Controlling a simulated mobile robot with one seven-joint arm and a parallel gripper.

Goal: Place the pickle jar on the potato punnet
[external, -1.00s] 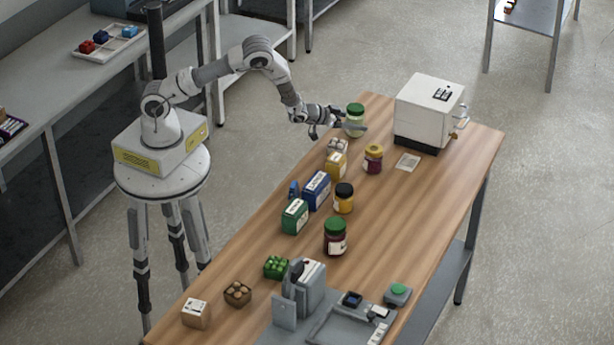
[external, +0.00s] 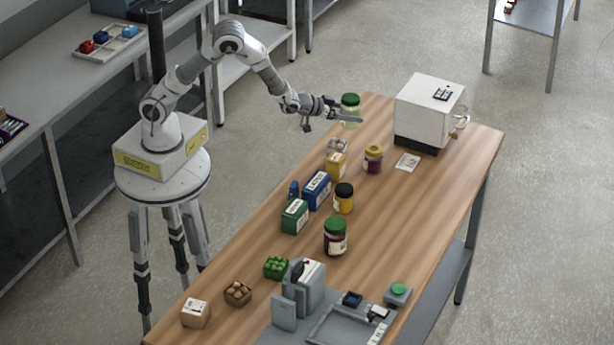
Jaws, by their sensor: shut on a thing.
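The pickle jar (external: 350,104), pale green with a dark green lid, is upright at the far end of the wooden table. My gripper (external: 345,113) is shut on it, and its fingers hide part of the jar's body. The jar appears to be held just above the table. The potato punnet (external: 237,293), a small brown punnet with several round brown potatoes, sits near the table's front left edge, far from my gripper.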

